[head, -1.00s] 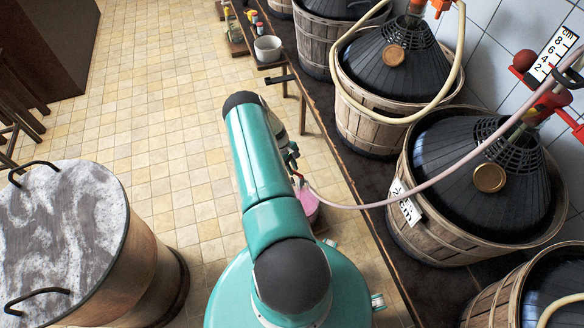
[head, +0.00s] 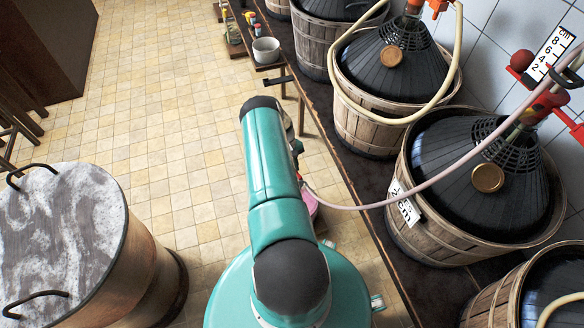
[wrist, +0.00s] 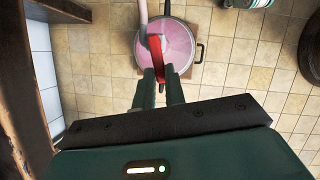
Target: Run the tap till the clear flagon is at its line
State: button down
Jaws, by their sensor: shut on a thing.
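My gripper (wrist: 161,78) is shut on a red tap lever (wrist: 157,56) in the wrist view. A pale hose (wrist: 143,12) comes down beside the lever. Beyond them, a round vessel (wrist: 182,44) with pink liquid stands on a square wooden board; I take it for the clear flagon. It has a dark handle on its right. Its fill line and liquid level cannot be made out from above. In the head view my arm hides the gripper and most of the vessel; a pink part (head: 308,202) shows beside the arm. The pink hose (head: 420,186) runs there from a basketed demijohn (head: 465,165).
Several demijohns in wooden baskets stand on a dark bench along the right wall. A small measuring scale (head: 551,53) stands by the tiles. A marble-topped drum (head: 60,225) with black handles is at left. A white pot (head: 266,50) is at the back. The tiled floor between is clear.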

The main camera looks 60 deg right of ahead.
jog(key=shift+s+d+m+t+y, duration=0.2)
jog(key=shift+d+m+y, duration=0.1)
jog(key=shift+m, duration=0.5)
jog(key=shift+s+d+m+t+y, duration=0.15)
jog(key=shift+d+m+y, duration=0.1)
jog(key=shift+m, duration=0.55)
jog(key=c, duration=1.4)
grip_release()
jog(key=shift+c, duration=0.2)
jog(key=v, duration=1.3)
jog(key=shift+r, duration=0.4)
jog(key=shift+w+d, duration=0.1)
